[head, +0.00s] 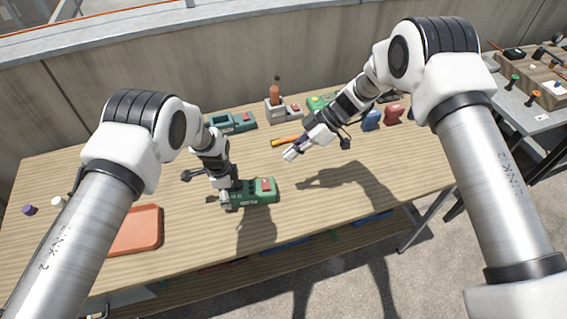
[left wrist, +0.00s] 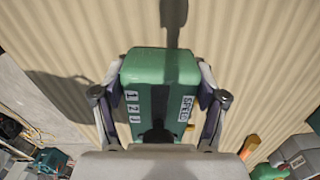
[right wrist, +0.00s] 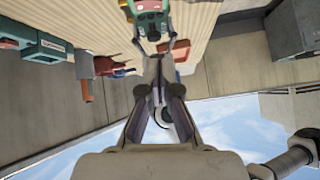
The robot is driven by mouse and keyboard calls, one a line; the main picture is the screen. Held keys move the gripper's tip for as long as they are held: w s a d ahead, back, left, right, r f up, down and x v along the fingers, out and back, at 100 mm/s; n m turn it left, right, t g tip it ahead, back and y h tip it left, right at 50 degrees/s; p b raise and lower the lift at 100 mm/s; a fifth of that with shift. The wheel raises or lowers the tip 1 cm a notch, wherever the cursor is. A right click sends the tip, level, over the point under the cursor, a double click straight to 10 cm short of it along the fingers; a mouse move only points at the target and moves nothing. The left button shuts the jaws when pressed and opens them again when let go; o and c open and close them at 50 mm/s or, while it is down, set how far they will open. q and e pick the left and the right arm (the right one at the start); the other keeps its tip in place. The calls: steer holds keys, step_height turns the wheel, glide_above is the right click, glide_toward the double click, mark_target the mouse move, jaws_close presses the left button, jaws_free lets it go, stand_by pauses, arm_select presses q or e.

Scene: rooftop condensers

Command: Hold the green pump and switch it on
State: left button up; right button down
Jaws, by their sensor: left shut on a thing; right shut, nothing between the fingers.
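My left gripper (head: 226,192) is shut on the pump's left end. In the left wrist view the green pump (left wrist: 160,70) sits between both fingers, with number labels and a white label on top; the red switch is not visible there. My right gripper (head: 290,155) is shut and empty, above the table, behind and to the right of the pump. The right wrist view shows the green pump (right wrist: 150,20) at the top.
An orange-handled tool (head: 286,142) lies near my right gripper. An orange tray (head: 136,230) is at the left. The table's front right is clear.

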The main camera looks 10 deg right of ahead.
glide_above(263, 188)
steer(key=d, duration=0.2)
steer(key=f, duration=0.6)
steer(key=shift+w+d+f, duration=0.1)
steer(key=shift+w+f, duration=0.1)
steer(key=shift+w, duration=0.1)
step_height(263, 188, down, 3)
steer(key=shift+s+d+r, duration=0.15)
steer(key=shift+f, duration=0.45)
steer(key=shift+s+f, duration=0.1)
steer(key=shift+f, duration=0.15)
steer(key=shift+w+r, duration=0.3)
steer(key=shift+w, duration=0.45)
